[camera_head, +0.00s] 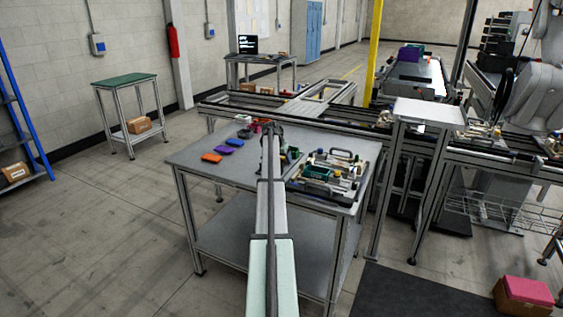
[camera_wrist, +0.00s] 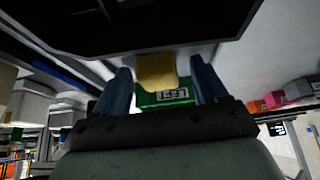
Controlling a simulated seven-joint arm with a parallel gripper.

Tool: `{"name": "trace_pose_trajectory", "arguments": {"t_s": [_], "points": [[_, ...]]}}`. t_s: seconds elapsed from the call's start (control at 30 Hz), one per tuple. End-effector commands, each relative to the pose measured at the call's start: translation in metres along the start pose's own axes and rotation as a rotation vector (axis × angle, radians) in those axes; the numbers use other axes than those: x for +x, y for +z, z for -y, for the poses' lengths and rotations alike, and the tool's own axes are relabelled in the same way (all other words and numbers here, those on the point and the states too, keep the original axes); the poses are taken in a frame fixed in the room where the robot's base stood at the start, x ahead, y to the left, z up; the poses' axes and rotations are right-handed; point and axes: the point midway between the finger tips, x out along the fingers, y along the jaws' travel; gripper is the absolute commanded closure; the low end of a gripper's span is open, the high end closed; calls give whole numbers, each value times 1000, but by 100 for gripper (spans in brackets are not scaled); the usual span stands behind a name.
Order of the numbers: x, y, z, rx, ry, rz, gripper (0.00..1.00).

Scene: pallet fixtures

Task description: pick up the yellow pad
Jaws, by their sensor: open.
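The yellow pad (camera_wrist: 155,72) shows in the wrist view as a small block between the two blue fingers of my gripper (camera_wrist: 160,66). The fingers stand apart, one on each side of it, and I see a gap at each side. A green block with a printed label (camera_wrist: 166,97) sits just beyond the yellow pad, partly covered by it. In the head view my gripper (camera_head: 268,128) is over the far part of the grey table (camera_head: 190,153). My arm hides the yellow pad there.
A fixture tray with a handle and several parts (camera_head: 328,178) stands on the right of the table. A large dark shape (camera_wrist: 150,22) fills the top of the wrist view.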

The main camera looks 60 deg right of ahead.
Motion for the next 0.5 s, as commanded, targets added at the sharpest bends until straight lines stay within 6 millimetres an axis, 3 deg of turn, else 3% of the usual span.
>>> {"name": "trace_pose_trajectory", "arguments": {"t_s": [0.17, 0.5], "points": [[0, 0, 0, 0, 0, 0, 30], [-1, 0, 0, 0, 0, 0, 62]]}}
